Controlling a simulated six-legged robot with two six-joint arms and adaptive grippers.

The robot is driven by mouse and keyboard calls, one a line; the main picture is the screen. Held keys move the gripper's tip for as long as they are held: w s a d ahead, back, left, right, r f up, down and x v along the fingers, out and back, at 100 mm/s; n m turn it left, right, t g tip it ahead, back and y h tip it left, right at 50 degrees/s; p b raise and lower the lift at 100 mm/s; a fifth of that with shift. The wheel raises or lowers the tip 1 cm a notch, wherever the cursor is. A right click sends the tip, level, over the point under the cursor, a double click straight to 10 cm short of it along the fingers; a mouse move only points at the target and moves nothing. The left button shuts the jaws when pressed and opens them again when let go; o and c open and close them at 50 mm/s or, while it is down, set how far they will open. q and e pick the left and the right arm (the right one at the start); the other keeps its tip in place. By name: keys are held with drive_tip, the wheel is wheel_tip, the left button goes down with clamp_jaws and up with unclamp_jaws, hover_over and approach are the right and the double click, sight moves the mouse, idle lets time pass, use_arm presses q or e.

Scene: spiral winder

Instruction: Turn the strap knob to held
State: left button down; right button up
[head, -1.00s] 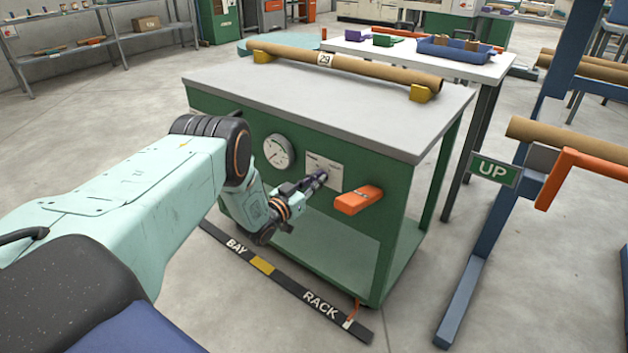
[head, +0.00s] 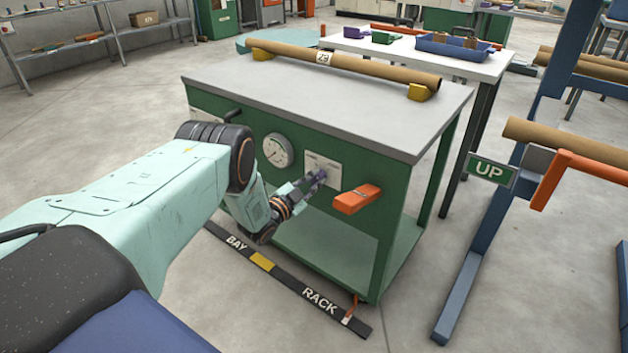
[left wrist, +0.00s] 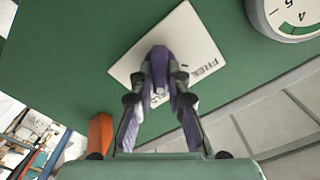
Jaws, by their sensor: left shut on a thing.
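The strap knob (left wrist: 160,62) is a dark purple knob on a white label plate (left wrist: 128,70) on the green bench front. In the head view the plate (head: 333,170) shows right of the gauge. My left gripper (head: 318,178) reaches the plate from the left. In the left wrist view its fingertips (left wrist: 160,78) are closed on the knob from both sides. The word FREE shows on the plate right of the knob. Another word below is mostly hidden by the fingers, so I cannot tell the knob's setting. My right gripper is not in view.
A round gauge (head: 278,150) sits left of the plate, and an orange handle (head: 357,198) juts out at its right. A cardboard tube (head: 350,67) lies in yellow cradles on the bench top (head: 300,100). A blue rack post (head: 492,240) stands at right.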

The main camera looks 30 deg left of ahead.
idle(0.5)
use_arm(q)
drive_tip(key=c, duration=1.3)
unclamp_jaws()
drive_tip(key=shift+s, duration=0.1)
drive_tip(key=s, duration=1.2)
drive_tip(key=shift+a, duration=0.4)
drive_tip(key=shift+w, duration=0.1)
